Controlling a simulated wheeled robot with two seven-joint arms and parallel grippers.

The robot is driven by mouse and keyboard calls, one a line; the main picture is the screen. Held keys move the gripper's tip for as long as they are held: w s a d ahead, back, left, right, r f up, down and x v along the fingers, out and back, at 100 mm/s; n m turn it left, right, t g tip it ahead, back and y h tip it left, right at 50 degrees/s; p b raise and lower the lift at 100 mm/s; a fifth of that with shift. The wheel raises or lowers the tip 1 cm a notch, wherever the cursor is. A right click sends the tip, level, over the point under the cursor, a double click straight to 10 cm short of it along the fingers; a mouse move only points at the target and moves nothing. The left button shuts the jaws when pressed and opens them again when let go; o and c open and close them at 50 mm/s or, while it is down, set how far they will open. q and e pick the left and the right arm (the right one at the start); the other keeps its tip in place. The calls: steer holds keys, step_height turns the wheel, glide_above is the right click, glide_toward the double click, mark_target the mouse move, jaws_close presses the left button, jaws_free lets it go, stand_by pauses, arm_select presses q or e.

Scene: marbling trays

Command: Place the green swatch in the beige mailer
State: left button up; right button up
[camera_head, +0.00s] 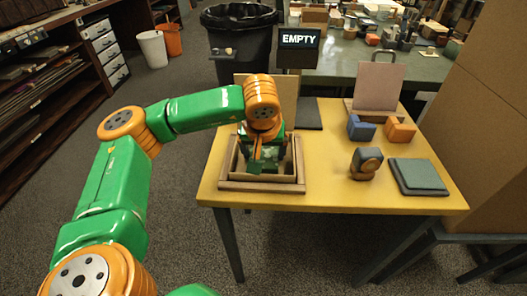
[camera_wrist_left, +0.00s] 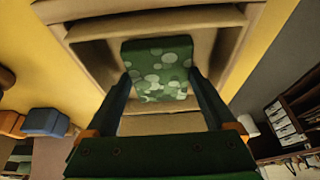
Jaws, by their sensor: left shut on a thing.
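The green swatch (camera_wrist_left: 157,68), with pale round spots, is held between the two fingers of my left gripper (camera_wrist_left: 160,90). In the head view my left gripper (camera_head: 262,160) points down into the beige mailer (camera_head: 262,187), an open box with stepped walls at the table's left. In the wrist view the mailer's walls (camera_wrist_left: 150,28) surround the swatch on the far side and the sides. I cannot tell whether the swatch touches the mailer's floor. My right gripper is not in view.
The yellow table (camera_head: 325,185) has free room right of the mailer. Blue (camera_head: 361,128) and orange (camera_head: 401,131) blocks, a dark block with a brown round part (camera_head: 366,163) and a grey-green slab (camera_head: 418,176) stand at right. An "EMPTY" sign (camera_head: 299,38) is behind.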

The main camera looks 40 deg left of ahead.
arm_select(q)
steer(key=shift+s+f, duration=0.1)
steer(key=shift+f, duration=0.2)
steer(key=o, duration=1.1)
steer(key=shift+d, duration=0.1)
steer(key=shift+c, duration=0.2)
steer(key=shift+r, duration=0.7)
steer(key=p+v, duration=0.2)
steer(key=v, duration=0.9)
steer(key=shift+r+p, duration=0.2)
steer(key=shift+p, duration=0.1)
